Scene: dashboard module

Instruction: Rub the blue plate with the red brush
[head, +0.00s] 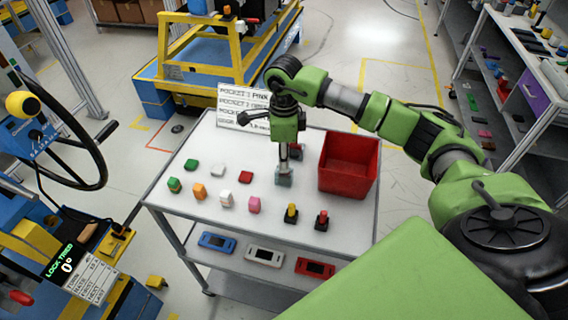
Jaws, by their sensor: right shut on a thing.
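My right gripper (284,165) points down over the white table (203,222), left of the red bin. It is shut on a small grey-teal piece (284,180) at or just above the table top; I cannot tell which. A red-topped piece with a black base (321,220) stands at the table's front right. I cannot tell whether either is the red brush. No clearly blue plate shows on the table top; a flat blue item (217,242) lies on the shelf below. My left gripper is not in view.
A red bin (348,180) stands at the right of the table. Several small coloured blocks and flat pieces lie in the left and middle. A yellow-topped piece (291,213) stands near the front edge. A white sign (243,103) stands at the back.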

